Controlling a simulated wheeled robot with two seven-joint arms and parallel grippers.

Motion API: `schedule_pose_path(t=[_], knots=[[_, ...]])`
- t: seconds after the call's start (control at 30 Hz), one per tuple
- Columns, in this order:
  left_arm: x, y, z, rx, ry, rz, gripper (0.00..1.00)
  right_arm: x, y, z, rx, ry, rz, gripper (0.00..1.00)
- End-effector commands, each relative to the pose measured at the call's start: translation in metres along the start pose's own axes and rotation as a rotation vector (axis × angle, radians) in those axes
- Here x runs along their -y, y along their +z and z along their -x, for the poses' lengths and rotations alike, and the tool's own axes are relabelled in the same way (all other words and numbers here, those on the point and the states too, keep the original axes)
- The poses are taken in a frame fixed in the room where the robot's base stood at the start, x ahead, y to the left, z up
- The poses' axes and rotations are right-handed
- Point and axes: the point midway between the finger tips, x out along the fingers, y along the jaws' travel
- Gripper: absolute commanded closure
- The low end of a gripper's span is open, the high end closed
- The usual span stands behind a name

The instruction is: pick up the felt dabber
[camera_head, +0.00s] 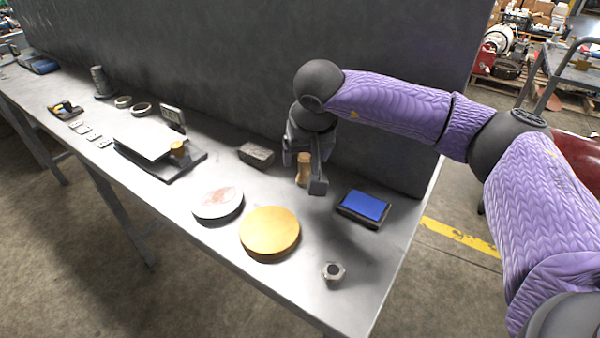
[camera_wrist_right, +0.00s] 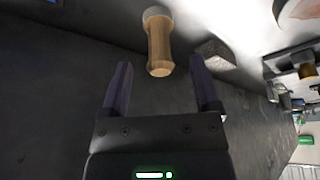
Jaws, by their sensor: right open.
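The felt dabber (camera_head: 302,170) is a tan wooden handle that stands on the metal table beside the dark back panel, partly hidden by my gripper. In the right wrist view the dabber (camera_wrist_right: 158,45) shows its handle end towards me and a pale, rounded felt end beyond. My right gripper (camera_head: 304,176) is open, with its fingers around the dabber's place in the head view. In the wrist view the dabber lies just beyond and between the two fingertips (camera_wrist_right: 160,68), with a gap on both sides. My left gripper is not in view.
A blue ink pad (camera_head: 364,207) sits right of the gripper, a grey block (camera_head: 257,154) left. In front are a gold disc (camera_head: 269,232), a white-topped disc (camera_head: 218,203) and a hex nut (camera_head: 333,271). A plate on a dark base (camera_head: 182,166) stands further left.

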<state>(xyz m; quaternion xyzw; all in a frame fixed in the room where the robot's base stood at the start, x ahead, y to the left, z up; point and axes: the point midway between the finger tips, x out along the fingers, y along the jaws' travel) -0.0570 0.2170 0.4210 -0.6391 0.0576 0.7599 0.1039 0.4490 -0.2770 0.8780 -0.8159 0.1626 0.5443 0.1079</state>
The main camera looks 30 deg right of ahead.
Motion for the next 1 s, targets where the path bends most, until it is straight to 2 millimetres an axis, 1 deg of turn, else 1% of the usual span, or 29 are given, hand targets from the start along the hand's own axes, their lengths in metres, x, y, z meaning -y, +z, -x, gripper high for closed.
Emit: schedule_pose_path(t=[0.03,0.1,0.2,0.27,0.47,0.57,0.6,0.67,0.7,0.77,0.8,0.83,0.87,1.0], knots=[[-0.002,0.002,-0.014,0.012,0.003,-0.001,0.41,0.000,0.003,-0.021,0.006,0.003,0.000,0.20],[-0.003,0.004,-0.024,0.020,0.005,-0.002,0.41,-0.001,0.003,-0.037,0.007,0.003,0.000,0.20],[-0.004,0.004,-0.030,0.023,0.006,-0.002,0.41,-0.001,0.002,-0.050,0.005,0.002,0.000,0.20],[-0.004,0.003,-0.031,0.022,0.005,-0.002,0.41,-0.001,0.001,-0.052,0.004,0.001,0.001,0.20],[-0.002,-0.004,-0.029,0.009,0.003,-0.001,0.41,-0.001,-0.001,-0.050,0.001,-0.001,0.000,0.20],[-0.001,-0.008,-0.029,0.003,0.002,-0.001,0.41,-0.001,-0.001,-0.050,0.001,-0.001,0.000,0.39],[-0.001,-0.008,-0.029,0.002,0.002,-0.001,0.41,-0.001,-0.001,-0.050,0.001,-0.001,0.000,0.48],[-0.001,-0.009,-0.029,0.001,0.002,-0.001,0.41,-0.001,-0.001,-0.050,0.001,-0.001,0.000,0.60],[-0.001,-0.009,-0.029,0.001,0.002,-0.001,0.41,-0.001,-0.001,-0.050,0.001,-0.001,0.000,0.69],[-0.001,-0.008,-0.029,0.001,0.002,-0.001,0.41,-0.001,-0.001,-0.050,0.002,-0.001,0.000,0.81],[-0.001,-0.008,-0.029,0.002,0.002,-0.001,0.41,-0.001,-0.001,-0.050,0.002,-0.001,-0.001,0.90],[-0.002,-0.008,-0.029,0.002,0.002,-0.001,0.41,-0.001,-0.001,-0.050,0.002,-0.001,-0.001,0.96],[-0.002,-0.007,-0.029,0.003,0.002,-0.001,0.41,-0.001,0.000,-0.050,0.002,-0.001,-0.001,1.00],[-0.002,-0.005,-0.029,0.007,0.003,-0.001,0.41,-0.001,-0.001,-0.050,0.002,-0.001,-0.001,1.00]])
